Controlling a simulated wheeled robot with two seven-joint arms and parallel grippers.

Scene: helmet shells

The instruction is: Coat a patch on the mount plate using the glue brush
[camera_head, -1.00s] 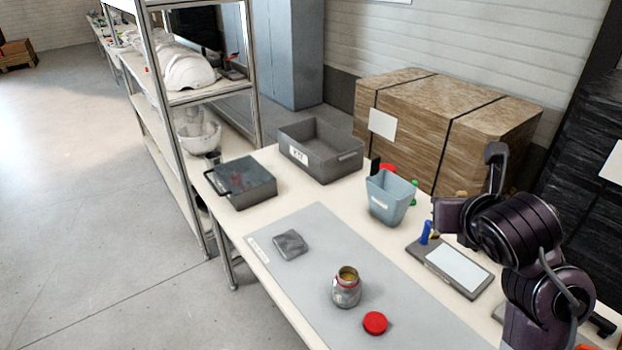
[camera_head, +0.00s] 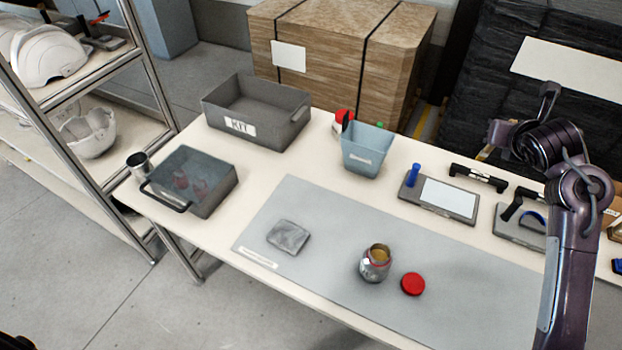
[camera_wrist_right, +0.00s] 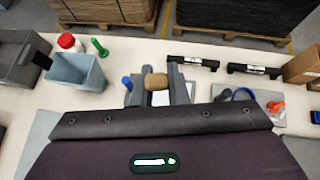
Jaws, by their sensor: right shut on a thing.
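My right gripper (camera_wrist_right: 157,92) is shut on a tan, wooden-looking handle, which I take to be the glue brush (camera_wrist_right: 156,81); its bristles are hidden. In the head view my right arm (camera_head: 565,220) stands at the right, and the gripper's jaws are not clear there. A small dark grey square plate (camera_head: 289,236), likely the mount plate, lies flat on the grey mat (camera_head: 330,210). The open glue jar (camera_head: 375,263), with amber contents, stands on the mat to its right. The red lid (camera_head: 412,284) lies beside the jar. My left gripper is out of view.
A blue-grey bin (camera_head: 366,150) stands behind the mat, near the grey KIT crate (camera_head: 290,128). A dark box with a handle (camera_head: 195,185) sits at the left. A tray with a white panel (camera_head: 447,198) and black handles (camera_head: 478,178) line the back right.

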